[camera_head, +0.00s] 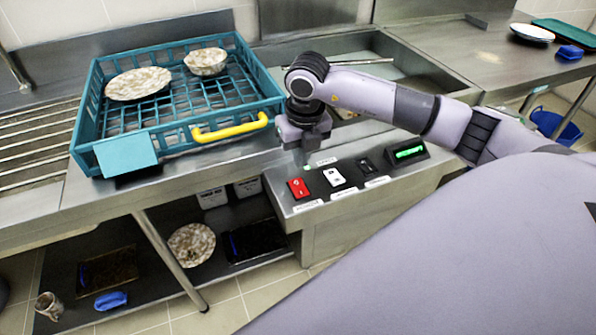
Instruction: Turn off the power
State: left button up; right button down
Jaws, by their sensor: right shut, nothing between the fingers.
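A steel control panel (312,199) slopes at the front of the counter. On it are a red switch (298,188), a white switch (334,177), a black switch (366,165) and a black display with a lit green bar (409,153). White labels sit by the switches, too small to read. My right gripper (307,168) points down just above the panel's back edge, behind the red and white switches. It is shut and empty. I cannot tell whether its tip touches the panel. My left gripper is not in view.
A teal dish rack (262,75) with a yellow handle (229,128) stands left of my right gripper, holding a plate (138,84) and a bowl (206,61). A sink (400,62) lies behind my right arm. A lower shelf holds another plate (192,244) and trays.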

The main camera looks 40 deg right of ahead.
aim_at(295, 183)
jog(key=shift+s+r, duration=0.2)
jog(key=shift+r, duration=1.2)
jog(key=shift+s+r, duration=0.15)
jog(key=shift+r, duration=1.2)
jog(key=shift+w+d, duration=0.1)
jog(key=shift+w, duration=0.7)
jog(key=f, duration=0.4)
jog(key=w+f+p, duration=0.1)
jog(key=f, duration=0.8)
jog(key=shift+w+d+f, duration=0.2)
jog(key=shift+w+f, duration=0.1)
jog(key=shift+f, duration=0.05)
